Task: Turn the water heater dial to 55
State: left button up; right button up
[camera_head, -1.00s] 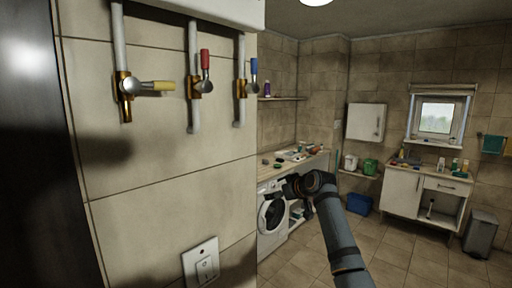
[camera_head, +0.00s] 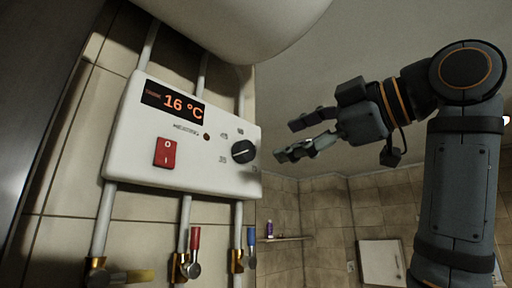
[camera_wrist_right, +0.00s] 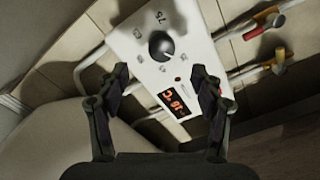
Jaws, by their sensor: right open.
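The water heater control box (camera_head: 130,150) is white and fixed to the tiled wall, left of centre in the head view. Its display (camera_head: 172,104) reads 16 °C. The black round dial (camera_head: 243,151) sits at the box's right end. It also shows in the right wrist view (camera_wrist_right: 161,46), ahead of and between the fingers. My right gripper (camera_head: 301,138) is open and empty, to the right of the dial and apart from it. In the right wrist view the open fingers (camera_wrist_right: 158,85) frame the box. My left gripper is not in view.
A red switch (camera_head: 165,152) is on the box's left part. Below hang pipes with yellow (camera_head: 132,276), red (camera_head: 195,239) and blue (camera_head: 251,236) valve handles. A white tank (camera_head: 235,25) is above. Open room lies to the right.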

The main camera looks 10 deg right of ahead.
aim_at(249, 151)
jog(key=x, duration=0.1)
jog(key=p+x, duration=0.2)
jog(key=x, duration=0.1)
jog(key=shift+a+r, duration=0.2)
jog(key=shift+r, duration=0.1)
jog(key=p+x, duration=0.1)
jog(key=x, duration=0.3)
jog(key=shift+w+a+f+p, duration=0.1)
jog(key=shift+a+p, duration=0.3)
jog(key=shift+a, duration=0.2)
jog(key=shift+w+f, duration=0.1)
jog(key=shift+w, duration=0.15)
jog(key=shift+d, duration=0.3)
jog(key=shift+a, duration=0.25)
jog(key=c, duration=0.7)
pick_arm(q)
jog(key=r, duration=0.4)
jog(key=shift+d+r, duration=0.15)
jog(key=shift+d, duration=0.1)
pick_arm(e)
jog(key=shift+f, duration=0.1)
jog(key=c, duration=0.4)
